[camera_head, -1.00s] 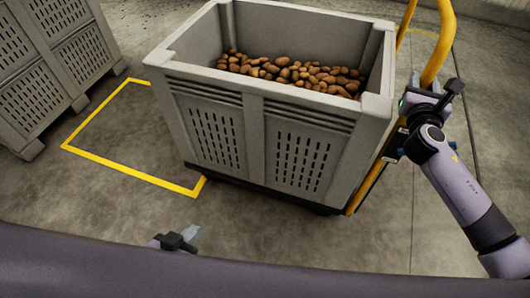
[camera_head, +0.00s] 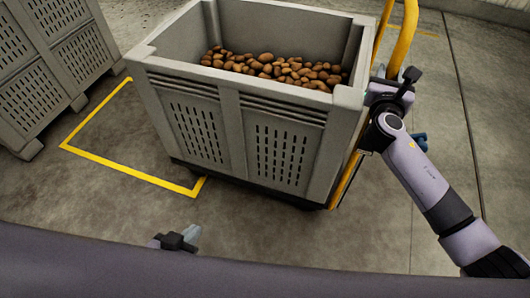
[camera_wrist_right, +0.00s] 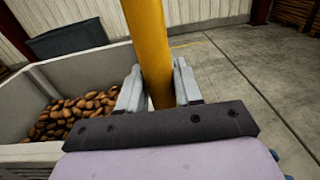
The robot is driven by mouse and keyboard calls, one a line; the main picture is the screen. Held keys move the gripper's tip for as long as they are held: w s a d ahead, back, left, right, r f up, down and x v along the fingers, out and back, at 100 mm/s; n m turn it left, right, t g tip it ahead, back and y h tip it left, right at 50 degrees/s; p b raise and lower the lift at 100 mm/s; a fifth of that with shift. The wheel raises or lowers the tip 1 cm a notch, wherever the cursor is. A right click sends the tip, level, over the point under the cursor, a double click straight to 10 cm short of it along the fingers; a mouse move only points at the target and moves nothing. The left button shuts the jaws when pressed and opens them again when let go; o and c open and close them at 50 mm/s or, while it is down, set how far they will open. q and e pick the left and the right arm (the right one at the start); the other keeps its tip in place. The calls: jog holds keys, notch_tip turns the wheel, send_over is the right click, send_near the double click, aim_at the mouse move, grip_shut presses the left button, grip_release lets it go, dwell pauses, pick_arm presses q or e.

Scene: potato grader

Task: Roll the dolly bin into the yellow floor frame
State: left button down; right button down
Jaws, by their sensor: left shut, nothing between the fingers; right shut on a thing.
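The grey dolly bin (camera_head: 228,117) holds many brown potatoes (camera_head: 276,68) and stands on a low dark dolly. Its left part covers the right side of the yellow floor frame (camera_head: 131,172), whose left and front lines show on the floor. A yellow push handle (camera_head: 403,40) rises at the bin's right end. My right gripper (camera_wrist_right: 157,85) is shut on the yellow handle post (camera_wrist_right: 150,50), with one finger on each side; the bin (camera_wrist_right: 50,150) is to its left. My left gripper (camera_head: 190,235) is shut and empty, low in front of the bin and apart from it.
Grey slatted crates (camera_head: 40,80) stand stacked left of the floor frame, close to its left line. A dark container (camera_wrist_right: 68,40) stands behind the bin in the right wrist view.

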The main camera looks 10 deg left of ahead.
jog(key=shift+a+r, duration=0.15)
jog(key=shift+a, duration=0.25)
